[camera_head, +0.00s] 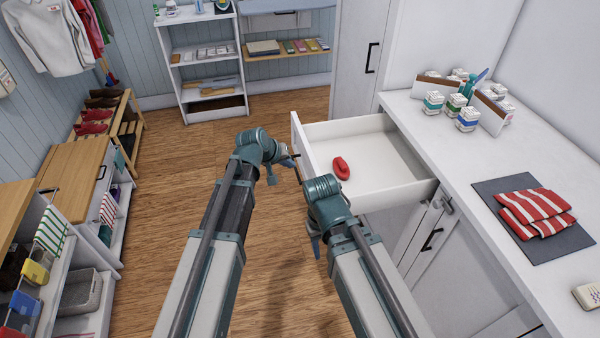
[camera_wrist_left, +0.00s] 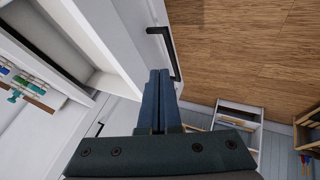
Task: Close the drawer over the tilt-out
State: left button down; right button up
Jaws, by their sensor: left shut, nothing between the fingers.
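The white drawer (camera_head: 365,128) stands pulled out from the counter on the right, with a red object (camera_head: 341,167) lying inside. Its front and black bar handle (camera_wrist_left: 166,50) show in the left wrist view. My left gripper (camera_head: 290,161) is at the outer side of the drawer front; in the left wrist view its dark fingers (camera_wrist_left: 158,75) are shut and empty, close to the handle. I cannot tell whether they touch it. My right gripper (camera_head: 315,247) hangs partly hidden under my right wrist, below and in front of the drawer. I cannot make out the tilt-out.
The white counter (camera_head: 460,185) holds a dark mat (camera_head: 572,240) with a red-striped cloth (camera_head: 533,212), and several small jars at the back. A cabinet with a black handle (camera_head: 432,239) is below. Shelving (camera_head: 207,75) stands at the back. The wooden floor (camera_head: 165,180) left of the drawer is clear.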

pick_arm(q)
jog(key=b, duration=0.8)
send_near(306, 174)
jog(key=x, duration=0.4)
jog(key=shift+d, duration=0.1)
jog(key=shift+s, duration=0.1)
pick_arm(e)
notch_tip(306, 174, down, 8)
